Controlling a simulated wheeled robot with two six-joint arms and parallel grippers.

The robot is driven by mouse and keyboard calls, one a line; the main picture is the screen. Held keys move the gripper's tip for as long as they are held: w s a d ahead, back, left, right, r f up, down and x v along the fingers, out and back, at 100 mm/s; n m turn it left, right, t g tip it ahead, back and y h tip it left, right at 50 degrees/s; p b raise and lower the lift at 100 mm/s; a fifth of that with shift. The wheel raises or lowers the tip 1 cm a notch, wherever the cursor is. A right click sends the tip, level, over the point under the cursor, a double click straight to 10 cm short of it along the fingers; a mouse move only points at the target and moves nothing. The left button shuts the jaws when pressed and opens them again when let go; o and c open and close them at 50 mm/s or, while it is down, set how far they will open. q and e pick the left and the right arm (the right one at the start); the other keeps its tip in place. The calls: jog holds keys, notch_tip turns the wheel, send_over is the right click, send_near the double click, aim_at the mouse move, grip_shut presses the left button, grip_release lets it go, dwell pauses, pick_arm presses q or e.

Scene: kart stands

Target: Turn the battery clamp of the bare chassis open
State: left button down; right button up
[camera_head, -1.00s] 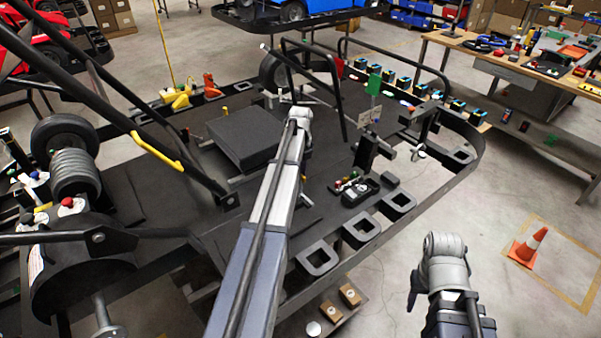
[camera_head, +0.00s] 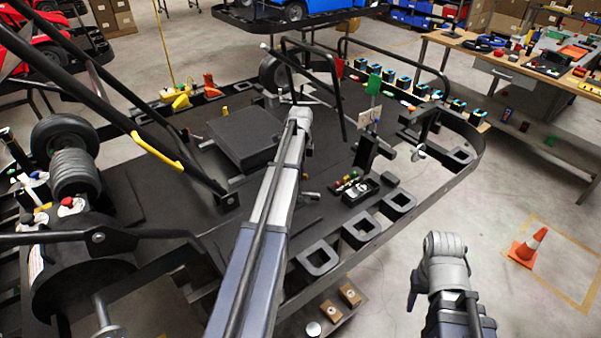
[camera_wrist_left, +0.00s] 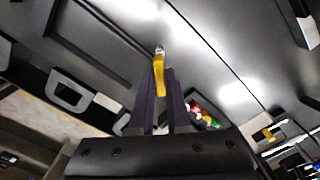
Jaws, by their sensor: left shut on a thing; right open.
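The bare chassis (camera_head: 130,195) is a wide black kart frame with a flat floor. A black box (camera_head: 245,138), which looks like the battery, sits on it left of my left arm. In the left wrist view, my left gripper (camera_wrist_left: 160,100) is shut on a yellow handle (camera_wrist_left: 160,72) with a metal end, seemingly the battery clamp's lever. The fingers lie on either side of it, above the dark floor. In the head view my left forearm hides this gripper and the clamp. My right gripper (camera_head: 413,290) is open and empty, off the chassis at lower right.
A small tray with a meter (camera_head: 362,190) and coloured pieces lies right of my left arm. Square black cutouts (camera_head: 318,258) line the near rim. A black bent tube rises ahead of the arm. An orange cone (camera_head: 528,247) stands on open floor at right.

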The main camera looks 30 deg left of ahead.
pick_arm(q)
jog(key=n, duration=0.4)
jog(key=shift+n, duration=2.3)
jog(key=c, duration=0.9)
grip_release()
notch_tip(320, 180, up, 8)
jog(key=p, duration=0.8)
